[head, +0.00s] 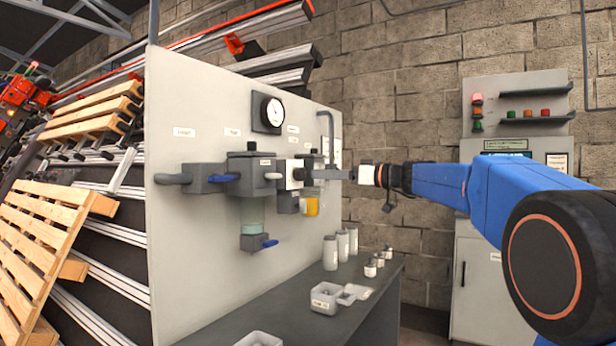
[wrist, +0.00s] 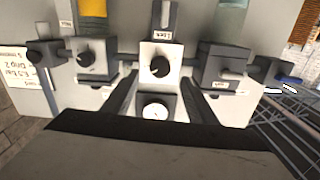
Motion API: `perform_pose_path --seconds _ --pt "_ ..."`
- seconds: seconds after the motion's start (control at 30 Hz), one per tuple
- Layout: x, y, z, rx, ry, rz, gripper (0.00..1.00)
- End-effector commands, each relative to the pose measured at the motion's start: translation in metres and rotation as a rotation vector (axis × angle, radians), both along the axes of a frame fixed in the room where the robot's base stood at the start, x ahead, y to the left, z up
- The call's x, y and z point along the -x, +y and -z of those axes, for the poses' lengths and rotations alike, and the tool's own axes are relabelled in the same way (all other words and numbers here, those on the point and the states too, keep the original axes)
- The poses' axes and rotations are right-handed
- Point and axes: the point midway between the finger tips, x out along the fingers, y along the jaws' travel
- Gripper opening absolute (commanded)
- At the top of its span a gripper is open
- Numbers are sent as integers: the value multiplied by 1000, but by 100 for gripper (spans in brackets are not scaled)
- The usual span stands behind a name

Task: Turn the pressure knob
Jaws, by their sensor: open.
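The pressure knob seems to be the dark round knob (wrist: 160,67) on the front of a white block, at the middle of the wrist view. In the head view the white block (head: 289,181) sits in the row of grey units on the panel. My gripper (head: 316,174) reaches in from the right, level with the block and close to its front. In the wrist view my gripper (wrist: 160,79) is open, one dark finger on each side of the knob. I cannot tell whether the fingers touch it. The small round gauge (wrist: 155,112) shows between the fingers.
The grey panel (head: 190,250) carries a large dial (head: 273,112), a bowl unit with a blue lever (head: 270,244), and a yellow bowl (head: 312,206). Neighbouring grey units with knobs (wrist: 87,58) flank the white block. Below, a dark bench (head: 300,335) holds bins and several small containers.

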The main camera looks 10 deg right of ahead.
Motion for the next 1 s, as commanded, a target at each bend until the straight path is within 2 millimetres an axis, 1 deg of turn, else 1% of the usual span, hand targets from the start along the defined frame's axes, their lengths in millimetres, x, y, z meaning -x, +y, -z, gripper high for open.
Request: perform_pose_path --seconds 0.03,0.2,0.4,0.6,0.83,0.87,0.9,0.97,1.0 --pt "-7 8 1 0 1 -4 52" --pt "-27 28 0 0 0 -3 52" --pt "-43 44 0 -1 1 -1 52" --pt "-49 50 0 0 0 -1 52" --pt "-49 50 0 -1 1 0 52" --pt "-49 50 0 -1 1 0 50" --pt "-49 50 0 -1 1 0 41" --pt "-49 50 0 0 1 0 26" --pt "-49 50 0 -1 1 0 17"
